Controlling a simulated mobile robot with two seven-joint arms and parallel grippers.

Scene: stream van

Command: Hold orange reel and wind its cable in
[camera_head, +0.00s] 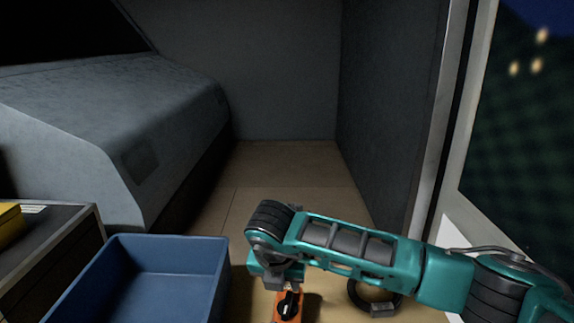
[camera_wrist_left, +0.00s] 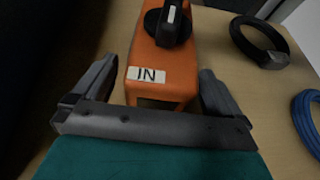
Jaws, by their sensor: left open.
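The orange reel (camera_wrist_left: 160,60) lies on a tan surface in the left wrist view, with a black crank knob (camera_wrist_left: 168,22) on top and a white IN label. My left gripper (camera_wrist_left: 155,78) is open, with one finger on each side of the reel's near end. Gaps show between fingers and reel. The head view shows the reel (camera_head: 287,308) at the bottom edge, partly cut off. My right arm comes in from the right there, and its gripper end (camera_head: 277,272) hangs over the reel's far end. Its fingers are too unclear to tell their state.
A black coil (camera_wrist_left: 258,40) and a blue cable coil (camera_wrist_left: 308,120) lie to the reel's right. The black coil also shows in the head view (camera_head: 374,300). A blue crate (camera_head: 170,255) stands left of the reel. A dark wall stands on the right.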

